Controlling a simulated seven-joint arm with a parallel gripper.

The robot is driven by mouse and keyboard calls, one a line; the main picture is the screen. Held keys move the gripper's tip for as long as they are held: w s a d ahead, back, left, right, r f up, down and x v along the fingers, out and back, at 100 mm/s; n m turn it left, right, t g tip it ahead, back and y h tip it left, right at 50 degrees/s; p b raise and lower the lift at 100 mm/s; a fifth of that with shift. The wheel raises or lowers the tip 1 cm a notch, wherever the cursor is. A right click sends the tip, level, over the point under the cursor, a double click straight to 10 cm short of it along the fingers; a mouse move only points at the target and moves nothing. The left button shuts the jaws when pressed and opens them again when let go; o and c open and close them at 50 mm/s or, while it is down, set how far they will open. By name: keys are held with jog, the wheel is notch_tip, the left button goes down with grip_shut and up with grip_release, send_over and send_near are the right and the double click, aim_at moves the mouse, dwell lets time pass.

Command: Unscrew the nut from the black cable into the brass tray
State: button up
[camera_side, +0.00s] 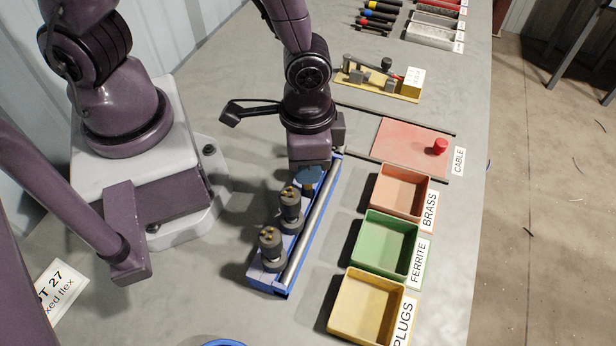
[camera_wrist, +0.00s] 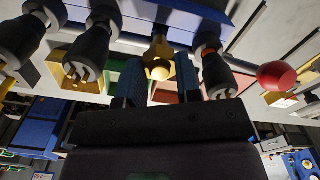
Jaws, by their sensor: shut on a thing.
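My gripper (camera_side: 308,180) is low over the far part of a blue rack (camera_side: 262,275), and its body hides what it holds in the side view. In the wrist view, its two blue fingers (camera_wrist: 159,78) are shut on a brass nut (camera_wrist: 158,52), one on each side. The black cable cannot be made out clearly at the gripper. The brass tray (camera_side: 428,197) is a salmon, open box labelled BRASS, right of the gripper and apart from it. No nut shows in the visible part of its inside.
Two dark plugs with brass ends (camera_side: 270,250) stand in the rack's near part. Green FERRITE (camera_side: 423,253) and yellow PLUGS (camera_side: 401,323) trays line the right. A red CABLE pad (camera_side: 400,150) with a red knob (camera_side: 440,146) lies beyond.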

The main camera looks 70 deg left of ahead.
jog(key=n, duration=1.1)
jog(key=o, duration=1)
jog(key=shift+r, duration=1.5)
jog(key=shift+f, duration=0.1)
jog(key=shift+f, duration=1.4)
